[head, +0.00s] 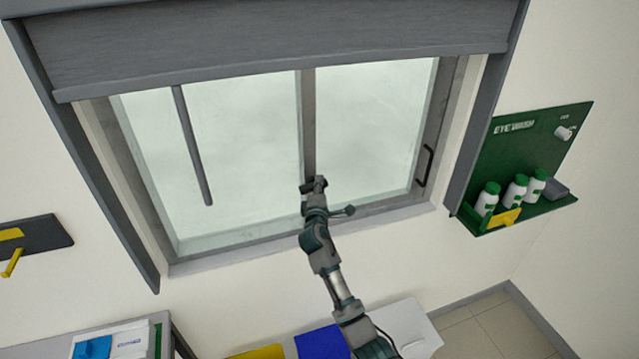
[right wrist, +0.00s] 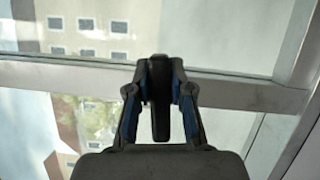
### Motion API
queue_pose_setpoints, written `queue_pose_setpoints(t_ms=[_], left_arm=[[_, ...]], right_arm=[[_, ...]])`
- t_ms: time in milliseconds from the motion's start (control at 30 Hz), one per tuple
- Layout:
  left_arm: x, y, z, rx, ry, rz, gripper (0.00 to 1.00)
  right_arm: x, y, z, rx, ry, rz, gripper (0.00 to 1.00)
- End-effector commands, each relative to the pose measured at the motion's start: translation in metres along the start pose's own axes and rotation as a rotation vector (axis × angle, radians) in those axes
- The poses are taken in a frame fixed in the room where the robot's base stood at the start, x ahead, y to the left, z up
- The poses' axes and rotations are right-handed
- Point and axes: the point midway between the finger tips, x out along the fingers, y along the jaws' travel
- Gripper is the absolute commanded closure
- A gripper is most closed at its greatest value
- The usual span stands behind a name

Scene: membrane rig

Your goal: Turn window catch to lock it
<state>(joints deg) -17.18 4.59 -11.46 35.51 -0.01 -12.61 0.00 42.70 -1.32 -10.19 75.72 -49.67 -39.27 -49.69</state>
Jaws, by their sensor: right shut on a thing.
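The window (head: 308,120) has a grey frame, two frosted panes and an upright bar between them. My right gripper (head: 314,184) is at the lower part of this bar. In the head view it hides most of the catch. In the right wrist view my right gripper (right wrist: 160,75) is shut on the dark window catch (right wrist: 160,115), a narrow lever held between the two fingertips. The lever points down the picture toward the palm. Its mount is hidden behind the fingertips. My left gripper is not in view.
A grey blind (head: 270,40) covers the window's top, with a rod (head: 193,145) hanging at left. A black handle (head: 425,166) is on the right frame. A green eye wash station (head: 530,150) with bottles is at right. A dark wall shelf (head: 40,235) is at left.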

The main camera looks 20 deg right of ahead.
Motion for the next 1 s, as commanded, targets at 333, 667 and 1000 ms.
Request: queue_pose_setpoints(t_ms=[333, 667, 1000], left_arm=[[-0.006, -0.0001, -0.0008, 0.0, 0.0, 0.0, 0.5], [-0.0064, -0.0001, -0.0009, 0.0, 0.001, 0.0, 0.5], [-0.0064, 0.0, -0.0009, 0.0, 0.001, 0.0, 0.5]], right_arm=[[-0.001, -0.0109, -0.0018, 0.117, 0.0, -0.066, 1.0], [-0.0007, -0.0124, -0.0017, 0.138, -0.001, -0.075, 1.0], [-0.0007, -0.0112, -0.0012, 0.138, -0.001, -0.073, 0.54]])
